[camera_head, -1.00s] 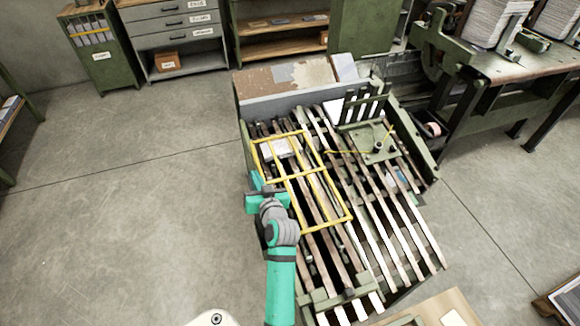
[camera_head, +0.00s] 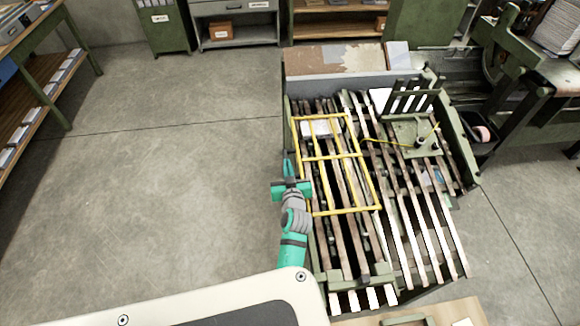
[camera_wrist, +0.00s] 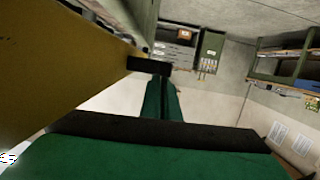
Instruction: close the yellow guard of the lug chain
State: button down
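The yellow guard (camera_head: 359,156), an open frame of thin bars, spans the left part of the slatted lug chain (camera_head: 408,230) in the head view. I cannot tell how far it stands above the slats. My gripper (camera_head: 288,167), teal, is at the guard's left side bar, close beside it or touching it. In the wrist view a broad yellow surface (camera_wrist: 60,70), apparently part of the guard, fills the left side close to my green and black fingers (camera_wrist: 160,95). The gap between the fingers is not clear, nor is any grip on the bar.
A green bracket with upright fingers (camera_head: 408,103) stands at the chain's back right. A dark-green machine (camera_head: 515,85) is at the right. A shelf table (camera_head: 45,85) is at the far left, with open concrete floor (camera_head: 170,190) between it and the chain.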

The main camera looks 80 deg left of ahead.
jog(key=shift+d+f, duration=0.1)
jog(key=shift+f, duration=0.45)
notch_tip(320, 180, up, 5)
jog(key=shift+f, duration=0.2)
jog(key=v, duration=1)
jog(key=shift+r, duration=0.3)
jog(key=shift+w, duration=0.15)
